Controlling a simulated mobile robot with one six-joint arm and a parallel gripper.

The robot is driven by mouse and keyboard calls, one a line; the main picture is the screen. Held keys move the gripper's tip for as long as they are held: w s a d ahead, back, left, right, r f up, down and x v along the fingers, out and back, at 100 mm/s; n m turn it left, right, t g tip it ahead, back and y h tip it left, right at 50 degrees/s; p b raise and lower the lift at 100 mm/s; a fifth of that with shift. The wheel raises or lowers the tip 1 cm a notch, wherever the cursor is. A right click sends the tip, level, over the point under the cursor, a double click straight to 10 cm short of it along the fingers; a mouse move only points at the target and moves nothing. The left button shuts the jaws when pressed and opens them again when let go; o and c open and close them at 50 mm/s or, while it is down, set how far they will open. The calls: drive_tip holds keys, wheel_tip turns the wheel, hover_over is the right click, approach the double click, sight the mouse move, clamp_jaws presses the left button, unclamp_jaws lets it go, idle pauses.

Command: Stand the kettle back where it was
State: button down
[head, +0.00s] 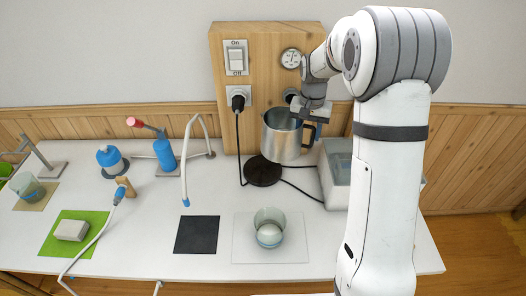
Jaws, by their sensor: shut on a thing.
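The kettle looks nearly upright. A round black base (263,174) with a cable lies on the white table, below and a little left of the kettle. The kettle's lower edge overlaps the base's back right in this view; the gap between them is hard to judge.
A wooden panel (223,60) with a switch, gauge and plugged socket stands behind. A grey bin (335,177) is close on the right. A glass jar (269,222) stands on a pale mat in front, beside a dark mat (197,235). A curved tap (187,150) is left.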

sight(263, 150)
drive_tip(key=shift+r, duration=0.15)
drive_tip(key=shift+w+a+f+m, duration=0.1)
drive_tip(key=shift+a+f+m, duration=0.15)
drive_tip(key=shift+f+m, duration=0.05)
drive_tip(key=a+f+m, duration=0.3)
drive_tip(key=a+m, duration=0.1)
drive_tip(key=a+f+m+b, duration=0.1)
drive_tip(key=a+f+m, duration=0.2)
drive_tip(key=a+m, duration=0.1)
drive_tip(key=a+f+m+b, duration=0.1)
drive_tip(key=a+f+m, duration=0.2)
drive_tip(key=a+m, duration=0.1)
drive_tip(key=shift+w+f+m, duration=0.3)
drive_tip(key=shift+w, duration=0.1)
drive_tip(key=shift+a+f+m, duration=0.35)
drive_tip(key=shift+a+m, duration=0.2)
drive_tip(key=shift+m, duration=0.15)
drive_tip(key=shift+f+b, duration=0.15)
drive_tip(key=shift+b, duration=0.15)
drive_tip(key=shift+f+b, duration=1.85)
drive_tip(key=shift+f, duration=0.95)
drive_tip(key=shift+s+f+b, duration=0.1)
drive_tip(key=shift+f+b, duration=0.4)
drive_tip(key=shift+b, duration=0.05)
